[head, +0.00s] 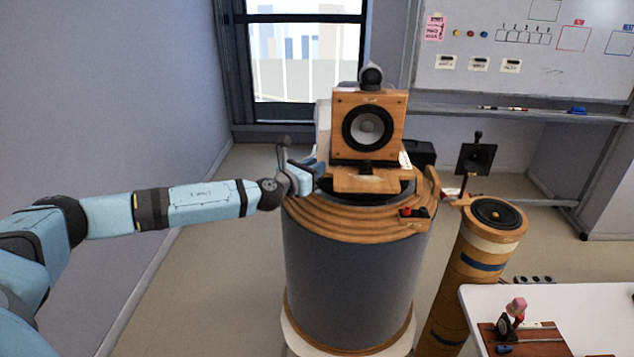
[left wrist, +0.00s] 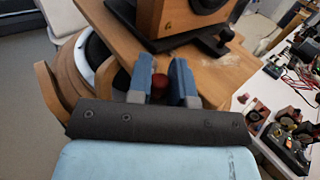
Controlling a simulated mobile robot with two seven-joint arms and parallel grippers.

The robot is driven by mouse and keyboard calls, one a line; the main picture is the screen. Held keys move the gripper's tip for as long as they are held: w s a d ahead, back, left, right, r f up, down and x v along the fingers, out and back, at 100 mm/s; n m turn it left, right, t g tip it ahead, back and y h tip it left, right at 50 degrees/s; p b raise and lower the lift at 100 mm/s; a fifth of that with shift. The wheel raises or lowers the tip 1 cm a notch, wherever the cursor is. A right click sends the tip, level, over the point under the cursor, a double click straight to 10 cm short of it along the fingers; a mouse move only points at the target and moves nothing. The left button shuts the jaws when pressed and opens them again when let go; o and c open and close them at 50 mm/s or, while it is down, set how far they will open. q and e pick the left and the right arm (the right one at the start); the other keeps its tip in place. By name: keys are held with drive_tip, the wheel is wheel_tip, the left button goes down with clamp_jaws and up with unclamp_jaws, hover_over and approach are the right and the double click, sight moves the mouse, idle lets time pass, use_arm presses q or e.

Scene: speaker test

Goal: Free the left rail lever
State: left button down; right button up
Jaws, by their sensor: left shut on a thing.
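My left gripper (head: 312,174) reaches in from the left to the upper left edge of the big grey drum (head: 345,270). In the left wrist view its two blue fingers (left wrist: 160,86) are shut on a small dark red knob (left wrist: 159,82), which looks like the lever's end. In the head view the gripper hides this knob. Beside it, a wooden board (head: 366,181) carries a wooden speaker box (head: 345,96) with a grey cone. The board and box also show in the left wrist view. My right gripper is not in view.
A wooden column (head: 465,270) with a black speaker on top stands right of the drum. A white table (head: 590,300) with small parts is at the lower right. A whiteboard (head: 540,75) hangs behind. Floor left of the drum is clear.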

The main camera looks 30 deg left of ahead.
use_arm(q)
drive_tip(key=a+m+g+h+b, duration=0.1)
drive_tip(key=m+g+h+b, duration=0.1)
drive_tip(key=b, duration=0.5)
drive_tip(key=a+m+g+h+b, duration=0.1)
drive_tip(key=m+g+h+b, duration=0.2)
drive_tip(key=h+b, duration=0.3)
drive_tip(key=m+g+h+b, duration=0.3)
drive_tip(key=m+h+b, duration=0.1)
drive_tip(key=b, duration=0.4)
drive_tip(key=shift+w+a+f+m+h, duration=0.2)
drive_tip(key=shift+w+a+m+h, duration=0.2)
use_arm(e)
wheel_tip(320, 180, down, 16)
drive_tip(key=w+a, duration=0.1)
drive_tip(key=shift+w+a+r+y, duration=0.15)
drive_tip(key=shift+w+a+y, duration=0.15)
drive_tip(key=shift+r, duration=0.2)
use_arm(q)
drive_tip(key=c, duration=1.3)
unclamp_jaws()
drive_tip(key=shift+o, duration=1.3)
drive_tip(key=shift+w+r, duration=0.1)
drive_tip(key=shift+r, duration=0.05)
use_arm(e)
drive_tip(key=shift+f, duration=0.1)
use_arm(q)
drive_tip(key=shift+a, duration=0.1)
